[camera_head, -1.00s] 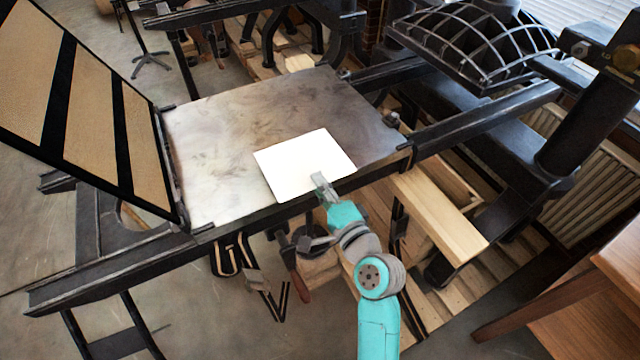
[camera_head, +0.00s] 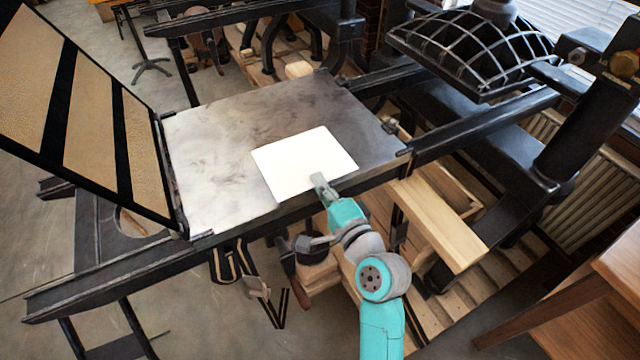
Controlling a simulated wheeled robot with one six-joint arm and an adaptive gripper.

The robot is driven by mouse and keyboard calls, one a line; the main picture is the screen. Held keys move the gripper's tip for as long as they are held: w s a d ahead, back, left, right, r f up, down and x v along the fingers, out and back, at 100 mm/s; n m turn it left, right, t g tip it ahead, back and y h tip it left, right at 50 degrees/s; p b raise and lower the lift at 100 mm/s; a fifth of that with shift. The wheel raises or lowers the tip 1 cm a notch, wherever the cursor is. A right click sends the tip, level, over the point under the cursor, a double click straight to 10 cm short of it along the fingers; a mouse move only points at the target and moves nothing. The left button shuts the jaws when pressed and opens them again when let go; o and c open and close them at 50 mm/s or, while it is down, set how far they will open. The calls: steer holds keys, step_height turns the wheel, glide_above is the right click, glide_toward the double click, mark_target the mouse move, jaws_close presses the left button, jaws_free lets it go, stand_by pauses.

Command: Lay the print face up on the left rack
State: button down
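The print (camera_head: 298,160) is a plain white sheet lying flat over the front right part of the grey metal press bed (camera_head: 215,135). The side of the sheet facing up looks blank. My gripper (camera_head: 318,180) is at the sheet's front edge, near its right corner. The fingers are small and seen from behind, so I cannot tell whether they are closed on the paper. I cannot make out a rack in this view.
A hinged frame with tan panels (camera_head: 85,105) stands raised at the bed's left. The black press with a ribbed platen (camera_head: 475,50) is at the upper right. A wooden plank (camera_head: 440,225) juts out at the right of my arm. A wooden table (camera_head: 580,300) is at the lower right.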

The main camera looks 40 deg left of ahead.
steer(key=s+d+r, duration=0.2)
steer(key=d+r, duration=0.1)
steer(key=d, duration=0.3)
steer(key=shift+s+d, duration=0.2)
steer(key=shift+s, duration=0.1)
stand_by(0.5)
stand_by(0.6)
stand_by(1.2)
